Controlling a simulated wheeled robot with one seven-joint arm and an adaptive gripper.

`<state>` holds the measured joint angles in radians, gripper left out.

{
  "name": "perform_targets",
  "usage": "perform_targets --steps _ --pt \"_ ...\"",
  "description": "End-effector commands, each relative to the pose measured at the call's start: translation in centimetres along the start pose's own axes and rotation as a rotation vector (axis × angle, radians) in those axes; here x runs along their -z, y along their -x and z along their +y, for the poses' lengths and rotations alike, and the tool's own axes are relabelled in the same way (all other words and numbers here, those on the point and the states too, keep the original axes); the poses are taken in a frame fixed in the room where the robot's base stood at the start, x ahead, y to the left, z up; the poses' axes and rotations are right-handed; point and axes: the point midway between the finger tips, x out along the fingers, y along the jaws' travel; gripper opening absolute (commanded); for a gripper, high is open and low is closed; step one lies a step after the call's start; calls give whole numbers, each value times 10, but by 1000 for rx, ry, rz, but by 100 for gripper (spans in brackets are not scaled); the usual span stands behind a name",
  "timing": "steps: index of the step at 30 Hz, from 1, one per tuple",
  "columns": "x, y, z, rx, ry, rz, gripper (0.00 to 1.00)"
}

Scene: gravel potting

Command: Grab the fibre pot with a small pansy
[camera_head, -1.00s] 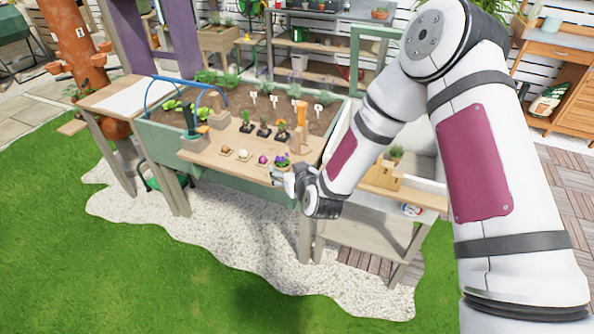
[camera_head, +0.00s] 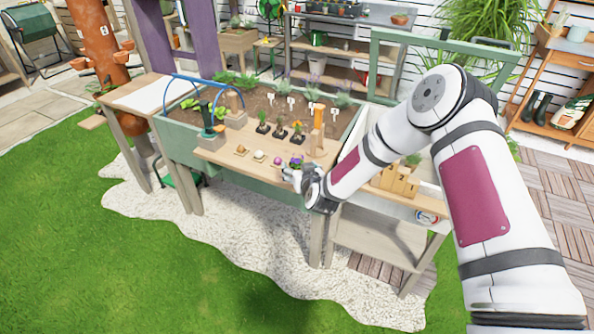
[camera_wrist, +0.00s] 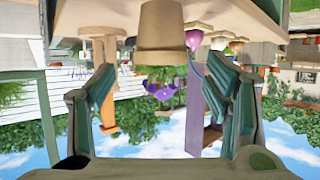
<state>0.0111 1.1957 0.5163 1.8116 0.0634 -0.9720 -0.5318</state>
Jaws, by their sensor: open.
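The fibre pot (camera_wrist: 165,32) is tan and tapered. It stands on the wooden shelf of the planter and looks upside down in the wrist view, which is inverted. Its small pansy (camera_wrist: 166,88) has purple flowers and green leaves. In the head view the pansy (camera_head: 297,160) is at the right end of a row on the shelf, its pot partly hidden by my gripper (camera_head: 293,177). My gripper (camera_wrist: 158,70) is open and empty, its fingers left and right of the pot and pansy. I cannot tell whether the pot is fully between the fingertips.
Small bulbs or balls on tiles (camera_head: 259,156) lie left of the pot. Potted seedlings (camera_head: 280,132) and a wooden upright object (camera_head: 318,118) stand behind. A planter bed with white labels (camera_head: 290,100) lies beyond. A wooden box (camera_head: 400,181) stands at the right.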

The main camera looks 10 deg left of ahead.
Motion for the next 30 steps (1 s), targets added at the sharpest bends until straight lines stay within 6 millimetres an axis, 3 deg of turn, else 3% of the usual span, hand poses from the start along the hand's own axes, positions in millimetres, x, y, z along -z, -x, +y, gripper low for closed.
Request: perform_targets --steps 7,17,24,30 --pt "-4 -34 -1 -1 -1 0 71" --pt "-3 -40 -1 0 0 -1 71" --pt "-3 -40 -1 0 0 -1 17" --pt "-3 -40 -1 0 0 0 17"
